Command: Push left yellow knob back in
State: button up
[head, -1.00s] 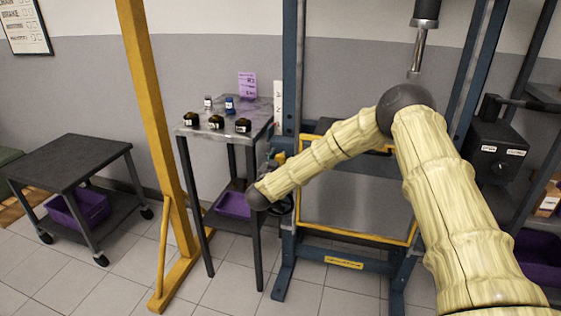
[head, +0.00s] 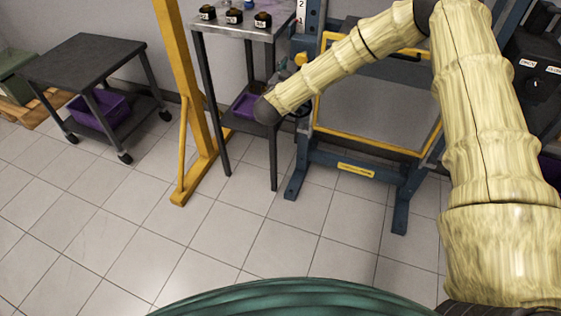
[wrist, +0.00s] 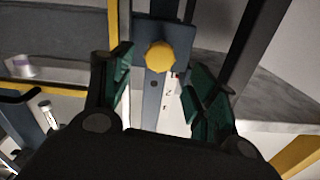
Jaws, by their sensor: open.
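A yellow knob (wrist: 159,57) sits on a blue upright post in the wrist view, near the top centre. My gripper (wrist: 157,72) is open, with its two dark green fingers either side of the line to the knob. The knob appears beyond the fingertips, with nothing between them; I cannot tell the exact gap. In the head view, a small yellow spot (head: 300,59) beside the blue frame may be this knob. My arm hides most of the gripper there. How far the knob sticks out cannot be told.
The blue press frame (head: 402,210) has a yellow-edged guard panel (head: 375,115). A grey table (head: 236,25) with small labelled items stands left of it. A yellow post (head: 178,75) and a dark cart (head: 85,55) are further left. The tiled floor in front is clear.

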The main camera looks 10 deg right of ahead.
jog(key=v, duration=0.7)
jog(key=s+a+f+n+g+y+p, duration=0.1)
jog(key=s+a+f+n+y+p, duration=0.1)
jog(key=s+f, duration=0.6)
jog(key=s+a+f+n+g+y+p, duration=0.1)
jog(key=s+a+f+n+y, duration=0.3)
jog(key=f, duration=0.8)
jog(key=s+g+y, duration=0.1)
jog(key=s+y, duration=0.1)
jog(key=s, duration=0.2)
jog(key=shift+y+p, duration=0.4)
